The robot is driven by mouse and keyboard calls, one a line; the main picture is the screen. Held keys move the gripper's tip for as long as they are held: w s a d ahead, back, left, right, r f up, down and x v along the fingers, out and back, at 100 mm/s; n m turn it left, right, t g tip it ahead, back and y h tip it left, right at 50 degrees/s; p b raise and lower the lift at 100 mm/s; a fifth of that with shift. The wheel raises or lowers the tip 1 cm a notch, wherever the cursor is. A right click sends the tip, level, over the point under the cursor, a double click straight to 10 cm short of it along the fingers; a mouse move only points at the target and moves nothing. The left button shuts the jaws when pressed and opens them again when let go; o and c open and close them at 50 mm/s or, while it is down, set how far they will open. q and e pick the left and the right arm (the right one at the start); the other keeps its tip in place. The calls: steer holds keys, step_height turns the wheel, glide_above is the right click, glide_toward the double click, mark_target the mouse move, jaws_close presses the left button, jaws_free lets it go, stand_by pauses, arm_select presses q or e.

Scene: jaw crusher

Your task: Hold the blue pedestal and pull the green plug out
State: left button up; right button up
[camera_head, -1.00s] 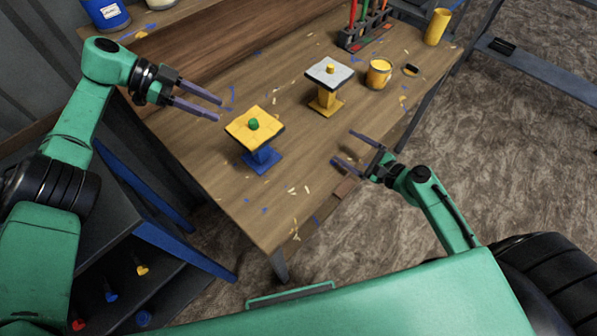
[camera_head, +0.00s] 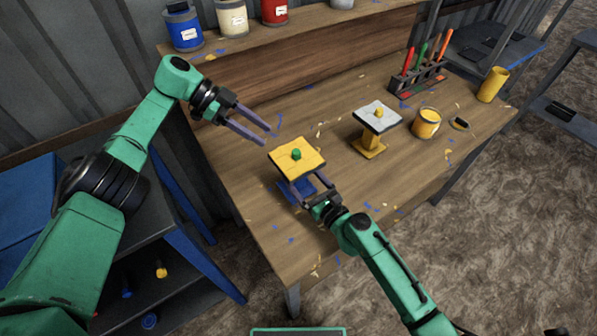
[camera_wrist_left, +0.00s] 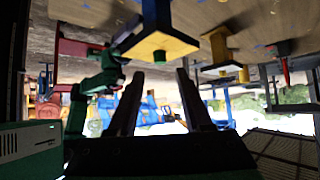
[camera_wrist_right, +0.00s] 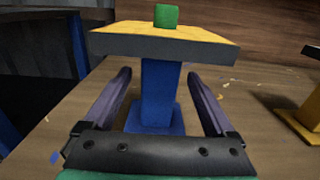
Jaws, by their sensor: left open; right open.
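The blue pedestal (camera_head: 297,190) stands on the workbench under a square yellow top (camera_head: 284,158). The green plug (camera_head: 296,154) sits upright in the middle of that top. In the right wrist view the blue column (camera_wrist_right: 158,90) stands between the open fingers of my right gripper (camera_wrist_right: 158,75), below the top, with no clear contact. In the head view the top partly hides the column and fingers. My left gripper (camera_head: 266,135) is open and empty, above the bench, left of and behind the yellow top. The left wrist view shows the yellow top (camera_wrist_left: 170,42) inverted, beyond the fingers.
A yellow pedestal with a grey-white top (camera_head: 378,116) stands to the right. A yellow paint can (camera_head: 426,124), a rack of tools (camera_head: 420,78) and a yellow cup (camera_head: 492,85) are further right. Paint cans (camera_head: 184,28) line the back shelf. The bench front is clear.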

steer(key=shift+x, duration=1.1)
